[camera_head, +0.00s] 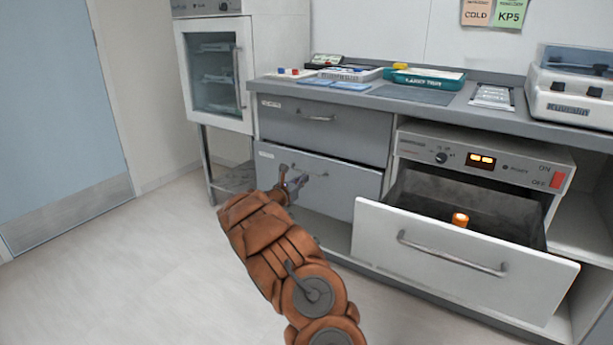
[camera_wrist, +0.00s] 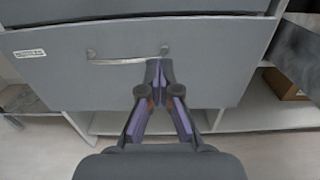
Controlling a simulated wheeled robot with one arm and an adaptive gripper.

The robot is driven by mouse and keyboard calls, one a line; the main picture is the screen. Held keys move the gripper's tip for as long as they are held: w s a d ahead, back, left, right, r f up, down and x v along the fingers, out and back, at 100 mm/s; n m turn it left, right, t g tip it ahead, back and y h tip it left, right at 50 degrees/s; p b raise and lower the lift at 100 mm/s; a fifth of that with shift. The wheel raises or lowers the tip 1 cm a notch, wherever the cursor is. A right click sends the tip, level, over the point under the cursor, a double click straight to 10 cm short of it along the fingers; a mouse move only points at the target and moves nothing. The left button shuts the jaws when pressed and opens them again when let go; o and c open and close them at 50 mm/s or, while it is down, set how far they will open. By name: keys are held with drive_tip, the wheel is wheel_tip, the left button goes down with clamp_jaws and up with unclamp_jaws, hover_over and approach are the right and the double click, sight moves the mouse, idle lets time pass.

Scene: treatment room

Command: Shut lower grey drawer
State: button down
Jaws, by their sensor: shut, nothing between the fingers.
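The lower grey drawer (camera_head: 345,188) is in the grey cabinet, under the upper grey drawer (camera_head: 335,130). Its front stands close to the cabinet face; I cannot tell whether it is fully flush. In the wrist view, its grey front (camera_wrist: 215,75) fills the upper middle, with a bar handle (camera_wrist: 120,61) and a white label at the left. My gripper (camera_head: 303,179) is in front of this drawer. Its fingers are shut and empty, with the tips (camera_wrist: 160,64) just below the right end of the handle, at or very near the front; contact is unclear. My gripper partly hides the handle in the head view.
To the right, a white-fronted drawer (camera_head: 460,262) stands open under a control panel with a lit display; an orange glowing object (camera_head: 460,219) is inside. A glass-door cabinet (camera_head: 218,75) stands left. Trays and a centrifuge-like device (camera_head: 572,90) are on the counter. The floor at left is clear.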

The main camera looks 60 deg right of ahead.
drive_tip(key=s+r+p, duration=0.1)
drive_tip(key=s+p, duration=0.1)
drive_tip(key=b, duration=0.3)
approach(331, 162)
drive_tip(key=d, duration=0.6)
drive_tip(key=shift+w+d+f, duration=0.15)
drive_tip(key=shift+w+f, duration=0.05)
drive_tip(key=shift+w, duration=0.1)
drive_tip(key=shift+d, duration=0.45)
drive_tip(key=shift+d+r, duration=0.1)
